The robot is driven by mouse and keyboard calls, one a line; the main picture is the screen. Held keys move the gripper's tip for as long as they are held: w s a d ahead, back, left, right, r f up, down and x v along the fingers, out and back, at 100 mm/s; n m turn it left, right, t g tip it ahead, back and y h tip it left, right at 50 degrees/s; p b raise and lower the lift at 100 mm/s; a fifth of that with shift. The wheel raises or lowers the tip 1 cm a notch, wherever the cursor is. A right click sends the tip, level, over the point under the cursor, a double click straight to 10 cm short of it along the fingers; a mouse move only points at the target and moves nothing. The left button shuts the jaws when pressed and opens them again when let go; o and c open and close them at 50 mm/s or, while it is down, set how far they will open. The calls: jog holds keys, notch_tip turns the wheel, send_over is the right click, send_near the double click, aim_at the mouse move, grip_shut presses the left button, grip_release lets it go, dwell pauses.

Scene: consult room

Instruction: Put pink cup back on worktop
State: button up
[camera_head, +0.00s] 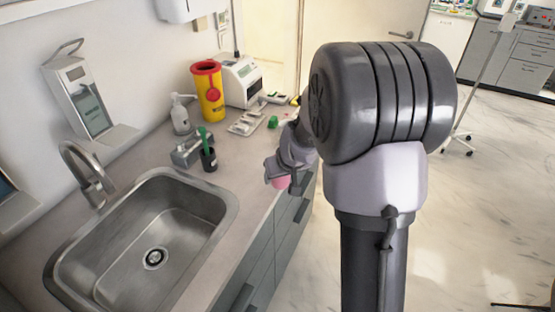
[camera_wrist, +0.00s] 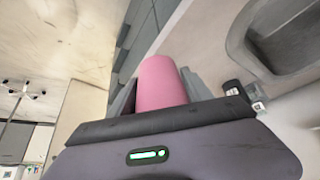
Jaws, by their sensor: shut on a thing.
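The pink cup (camera_wrist: 161,82) is between the two fingers of my gripper (camera_wrist: 160,92) in the wrist view. My gripper is shut on it. In the head view a small part of the pink cup (camera_head: 281,183) shows below my gripper (camera_head: 277,177), by the worktop's front edge. My arm hides much of that area. The worktop (camera_head: 228,166) is grey-beige and runs along the left wall. I cannot tell from these views whether the cup is over the worktop or just in front of its edge.
A steel sink (camera_head: 150,240) fills the near worktop. A black pot with a green item (camera_head: 208,158), a soap bottle (camera_head: 180,115), a yellow sharps bin (camera_head: 208,92), a white device (camera_head: 241,80) and a blister pack (camera_head: 246,122) stand behind.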

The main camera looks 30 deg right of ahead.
jog(key=w+d, duration=0.1)
jog(key=w, duration=0.3)
jog(key=w+d+f, duration=0.1)
jog(key=w+d, duration=0.1)
jog(key=w, duration=0.3)
jog(key=w+d+p, duration=0.1)
jog(key=w, duration=0.4)
jog(key=shift+w+d+f, duration=0.15)
jog(key=shift+d+f, duration=0.05)
jog(key=shift+f, duration=0.05)
jog(key=shift+f+b, duration=0.7)
jog(key=shift+f, duration=1)
jog(key=shift+f, duration=0.2)
jog(key=o, duration=1.6)
